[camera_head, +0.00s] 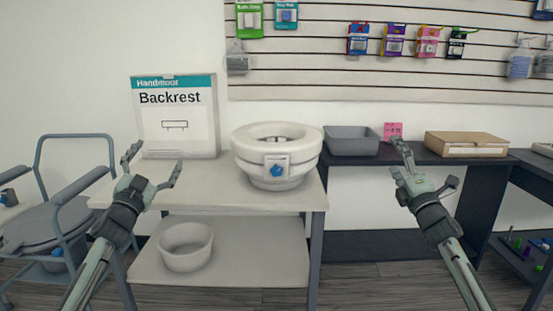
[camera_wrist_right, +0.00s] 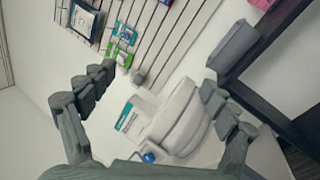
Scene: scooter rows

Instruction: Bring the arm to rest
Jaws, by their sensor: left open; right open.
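My left gripper (camera_head: 152,166) is open and empty in the head view, in front of the left part of the light table (camera_head: 255,199). My right gripper (camera_head: 425,164) is open and empty, raised in front of the dark shelf (camera_head: 398,158). In the right wrist view the fingers of my right gripper (camera_wrist_right: 145,85) are spread wide with nothing between them held. A white raised toilet seat (camera_head: 277,153) with a blue knob (camera_head: 277,170) stands on the light table between the two grippers; the seat also shows in the right wrist view (camera_wrist_right: 180,118).
A Backrest box (camera_head: 175,135) stands at the table's left. A white bucket (camera_head: 186,247) sits on the lower shelf. A grey commode chair (camera_head: 50,222) is at the far left. A grey bin (camera_head: 351,141), a pink card (camera_head: 393,131) and a cardboard box (camera_head: 466,144) are on the dark shelf.

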